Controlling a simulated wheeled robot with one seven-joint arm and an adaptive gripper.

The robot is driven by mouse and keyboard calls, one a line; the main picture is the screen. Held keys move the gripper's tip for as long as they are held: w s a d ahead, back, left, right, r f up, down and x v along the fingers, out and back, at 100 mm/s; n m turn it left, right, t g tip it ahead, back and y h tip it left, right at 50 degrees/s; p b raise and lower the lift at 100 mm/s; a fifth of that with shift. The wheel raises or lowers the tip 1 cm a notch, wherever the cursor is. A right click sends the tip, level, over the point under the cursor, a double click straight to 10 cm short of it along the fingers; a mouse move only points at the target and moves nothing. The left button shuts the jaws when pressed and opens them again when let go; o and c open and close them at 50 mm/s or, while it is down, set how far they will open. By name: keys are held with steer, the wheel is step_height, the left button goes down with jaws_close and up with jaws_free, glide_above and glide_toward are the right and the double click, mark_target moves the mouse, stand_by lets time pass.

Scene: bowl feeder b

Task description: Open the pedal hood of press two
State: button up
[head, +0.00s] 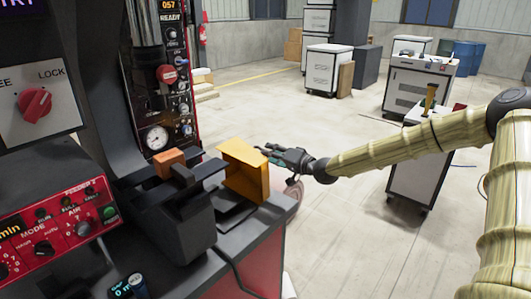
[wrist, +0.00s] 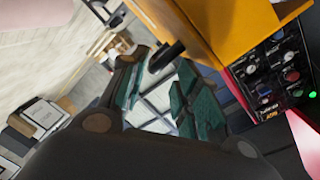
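The yellow hood (head: 246,172) stands at the bench's right end in the head view, above a dark flat base (head: 234,215). I cannot tell how far it is swung up. In the wrist view the yellow hood (wrist: 228,28) fills the upper right, and a short black handle (wrist: 168,54) sticks out from its edge. My gripper (head: 268,154) is just right of the hood. In the wrist view my gripper (wrist: 161,68) has its green-padded fingers apart. The handle's end lies at the gap between the fingertips; contact cannot be told.
A dark bench (head: 262,226) carries the hood and a dark block with an orange top (head: 169,162). Red control boxes (head: 60,225) are at left. White cabinets (head: 418,85) stand behind; the floor between is open.

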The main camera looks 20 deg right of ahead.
steer(key=v, duration=0.7)
steer(key=shift+s, duration=0.15)
